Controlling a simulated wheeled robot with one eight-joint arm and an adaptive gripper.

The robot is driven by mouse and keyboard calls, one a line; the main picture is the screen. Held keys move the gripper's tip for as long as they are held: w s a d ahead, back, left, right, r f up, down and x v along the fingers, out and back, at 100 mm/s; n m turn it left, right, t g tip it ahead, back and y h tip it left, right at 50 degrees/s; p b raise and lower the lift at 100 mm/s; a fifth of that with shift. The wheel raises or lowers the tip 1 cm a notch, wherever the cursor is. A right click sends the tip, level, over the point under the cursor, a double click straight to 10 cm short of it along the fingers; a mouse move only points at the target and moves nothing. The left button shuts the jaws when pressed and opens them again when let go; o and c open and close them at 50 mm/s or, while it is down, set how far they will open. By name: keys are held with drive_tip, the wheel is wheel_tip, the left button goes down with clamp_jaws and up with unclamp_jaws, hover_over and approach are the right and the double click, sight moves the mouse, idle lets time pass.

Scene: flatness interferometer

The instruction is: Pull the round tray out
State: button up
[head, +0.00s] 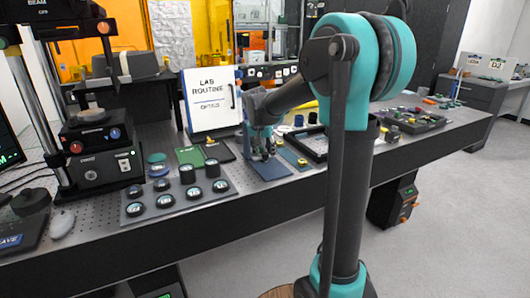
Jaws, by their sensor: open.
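A flatness interferometer with a column stands at the left of the bench. On its black box (90,138) lies a dark round piece with a brownish top (91,116), which may be the round tray; I cannot tell for sure. My gripper (263,156) points down over a blue mat (258,172) at mid-bench, well to the right of that round piece. It is open, and I see nothing held in it. My arm hides part of the bench behind it.
A grey board (212,195) with several black round pieces lies between my gripper and the instrument. A "Lab routine" sign (211,98) stands behind. A black frame (313,146) and a parts tray (412,121) lie to the right. A grey mouse (62,224) lies front left.

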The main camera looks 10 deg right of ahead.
drive_tip(key=shift+w+f, duration=0.1)
drive_tip(key=shift+f, duration=0.1)
clamp_jaws()
idle(0.3)
drive_tip(key=shift+d, duration=0.1)
